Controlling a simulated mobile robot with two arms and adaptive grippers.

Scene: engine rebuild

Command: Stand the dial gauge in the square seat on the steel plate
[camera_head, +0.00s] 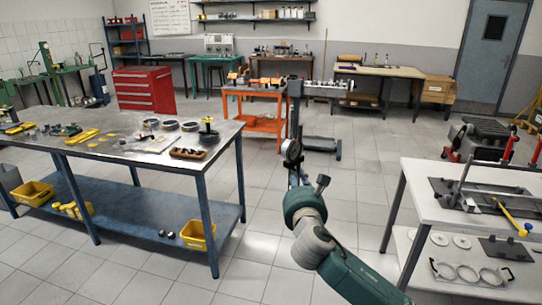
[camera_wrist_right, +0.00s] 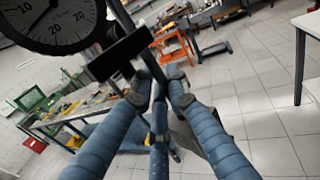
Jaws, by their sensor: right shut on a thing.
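My right gripper (camera_head: 295,174) is shut on the dial gauge (camera_head: 291,150) and holds it up over the open floor between the benches. In the right wrist view, the gauge's round white dial (camera_wrist_right: 54,20) is at the top left, partly cut off. A black block and a dark rod of the gauge stand are beside it, at the blue fingers (camera_wrist_right: 155,90). A light steel-looking plate (camera_head: 152,145) lies on the left bench. A dark plate (camera_head: 452,187) lies on the white table at right. I cannot make out a square seat on either. My left gripper is not in view.
The left workbench (camera_head: 98,152) carries rings, yellow tools and a small brown tray (camera_head: 188,154). The white table (camera_head: 415,175) at right holds a yellow-handled tool (camera_head: 514,219). An orange cart (camera_head: 267,126) stands behind. The floor between bench and table is clear.

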